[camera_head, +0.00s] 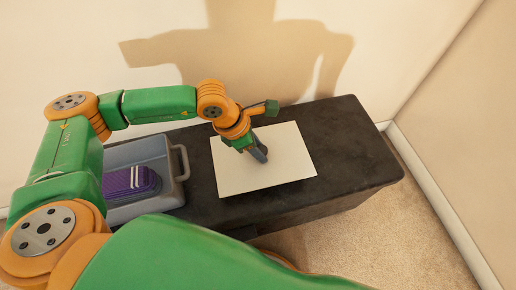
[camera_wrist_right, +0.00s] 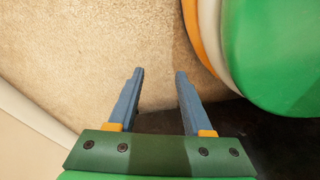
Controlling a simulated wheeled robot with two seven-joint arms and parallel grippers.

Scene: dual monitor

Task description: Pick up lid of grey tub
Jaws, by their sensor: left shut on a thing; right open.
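The grey tub (camera_head: 120,212) stands open at the left of the dark bench, with a purple striped thing (camera_head: 131,182) inside. A flat white rectangular panel, seemingly the lid (camera_head: 283,172), is to the right of the tub, over the bench top. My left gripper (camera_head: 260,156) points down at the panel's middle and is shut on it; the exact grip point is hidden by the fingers. I cannot tell whether the panel touches the bench. My right gripper (camera_wrist_right: 160,74) is open and empty in the right wrist view.
The dark bench (camera_head: 352,150) has bare room to the right of the panel. A wall (camera_head: 400,40) runs close behind it. Beige carpet (camera_head: 400,235) lies in front.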

